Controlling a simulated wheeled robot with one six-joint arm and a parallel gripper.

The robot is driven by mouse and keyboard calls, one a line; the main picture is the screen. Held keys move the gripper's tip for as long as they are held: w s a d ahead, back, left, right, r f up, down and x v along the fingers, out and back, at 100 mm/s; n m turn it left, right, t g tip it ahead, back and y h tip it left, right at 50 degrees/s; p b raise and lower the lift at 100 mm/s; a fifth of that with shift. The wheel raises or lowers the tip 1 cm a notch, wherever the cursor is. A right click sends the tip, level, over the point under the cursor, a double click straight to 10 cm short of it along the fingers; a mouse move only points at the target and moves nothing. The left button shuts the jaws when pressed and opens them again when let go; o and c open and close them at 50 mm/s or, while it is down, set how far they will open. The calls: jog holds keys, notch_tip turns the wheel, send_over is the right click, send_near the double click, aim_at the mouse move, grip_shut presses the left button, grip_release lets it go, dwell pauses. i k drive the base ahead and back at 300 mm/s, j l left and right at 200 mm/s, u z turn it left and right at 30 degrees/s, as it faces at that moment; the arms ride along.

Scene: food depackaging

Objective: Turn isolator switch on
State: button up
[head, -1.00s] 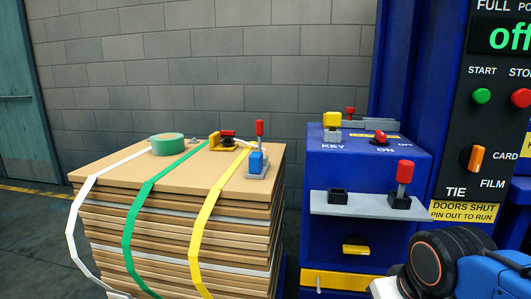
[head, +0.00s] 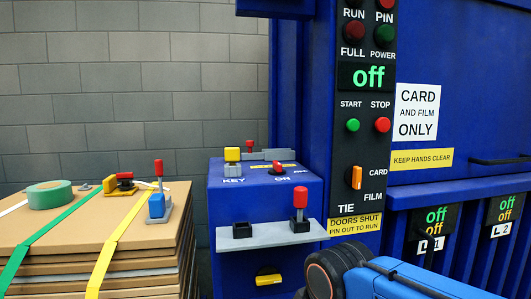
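A blue control box (head: 222,205) stands left of the tall dark control panel. On its top is a small red rotary knob (head: 278,168) by the word ON, with a yellow strip behind it; I take this for the isolator switch, and its exact angle is too small to read. The display (head: 368,77) on the panel reads "off" in green. My arm, blue with a black round joint, shows at the bottom right, below and right of the box. My gripper is not in view.
A strapped cardboard stack (head: 75,235) with tape and tools stands left. A blue machine fills the right.

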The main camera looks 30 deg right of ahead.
aim_at(268, 274)
jog(key=l+u, duration=0.1)
jog(key=u, duration=0.35)
jog(key=k+l+u, duration=0.25)
jog(key=l, duration=0.2)
jog(key=k+l+u, duration=0.1)
jog(key=l+u, duration=0.15)
jog(key=l, duration=0.15)
jog(key=k+l+u, duration=0.25)
jog(key=l, duration=0.15)
jog(key=k+l, duration=0.1)
jog(key=l, duration=0.25)
jog(key=k+l, duration=0.15)
jog(key=l, duration=0.15)
jog(key=k+l, duration=0.1)
jog(key=l, duration=0.25)
jog(key=k+l, duration=0.1)
jog(key=l, duration=0.2)
jog(key=i+l, duration=0.1)
jog(key=l, duration=0.15)
jog(key=i+u, duration=0.05)
